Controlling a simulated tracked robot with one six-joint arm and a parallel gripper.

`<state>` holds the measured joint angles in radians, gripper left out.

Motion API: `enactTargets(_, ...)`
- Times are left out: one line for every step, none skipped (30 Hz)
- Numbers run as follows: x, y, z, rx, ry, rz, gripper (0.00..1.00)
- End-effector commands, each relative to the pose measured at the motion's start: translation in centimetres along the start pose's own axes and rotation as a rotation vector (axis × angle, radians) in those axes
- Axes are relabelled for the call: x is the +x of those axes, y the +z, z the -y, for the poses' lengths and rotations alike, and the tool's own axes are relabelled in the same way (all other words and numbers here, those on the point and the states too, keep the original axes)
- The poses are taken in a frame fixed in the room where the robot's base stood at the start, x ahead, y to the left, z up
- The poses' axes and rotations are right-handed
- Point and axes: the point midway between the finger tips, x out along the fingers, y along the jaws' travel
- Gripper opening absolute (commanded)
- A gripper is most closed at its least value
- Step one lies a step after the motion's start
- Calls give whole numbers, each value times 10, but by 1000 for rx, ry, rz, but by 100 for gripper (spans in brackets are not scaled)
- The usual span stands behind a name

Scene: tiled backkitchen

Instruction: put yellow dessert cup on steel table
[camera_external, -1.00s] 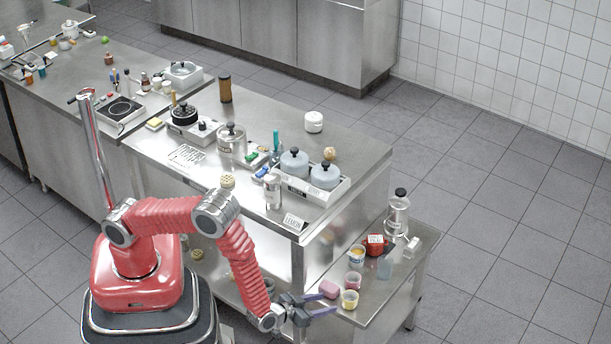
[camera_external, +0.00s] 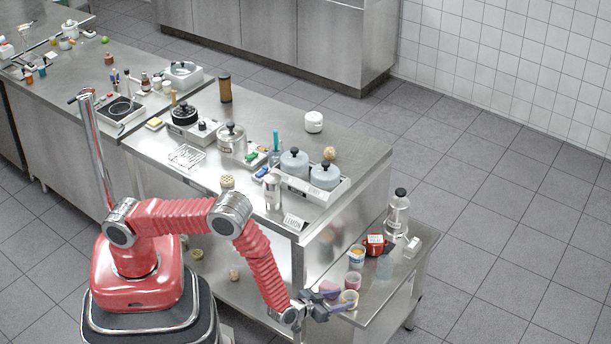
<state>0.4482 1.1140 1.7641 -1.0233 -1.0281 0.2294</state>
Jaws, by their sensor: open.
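A small pale cup with yellow in it (camera_external: 349,297), which looks like the yellow dessert cup, stands near the front edge of the low steel side table (camera_external: 372,312). My gripper (camera_external: 336,301) is open at this cup, with one finger passing in front of it. I cannot tell whether the fingers touch it. The larger steel table (camera_external: 352,147) stands behind and to the left, higher than the side table.
Another small cup (camera_external: 357,256), a red pot (camera_external: 375,245), a bluish cup (camera_external: 385,267) and a glass bottle (camera_external: 397,213) stand farther back. The larger table's top holds pots and jars.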

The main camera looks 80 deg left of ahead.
Motion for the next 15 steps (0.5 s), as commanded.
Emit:
enactTargets(4,0,1,-1,-1,0,48)
enactTargets(6,0,1,-1,-2,0,48)
enactTargets(10,0,1,-1,-2,1,48)
enactTargets(14,0,2,-2,-3,0,48)
enactTargets(18,0,2,-2,-4,0,48)
enactTargets(24,0,2,-2,-4,0,48)
enactTargets(28,0,1,-2,-3,-1,48)
enactTargets(32,0,1,-1,-3,0,48)
enactTargets(38,0,2,0,-3,1,48)
enactTargets(41,0,1,-1,-2,0,48)
enactTargets(44,0,1,-1,-2,0,48)
enactTargets(47,0,1,-1,-2,0,48)
enactTargets(48,0,1,-1,-1,0,48)
enactTargets(49,0,0,-1,-1,0,48)
enactTargets(50,0,0,-1,-1,0,48)
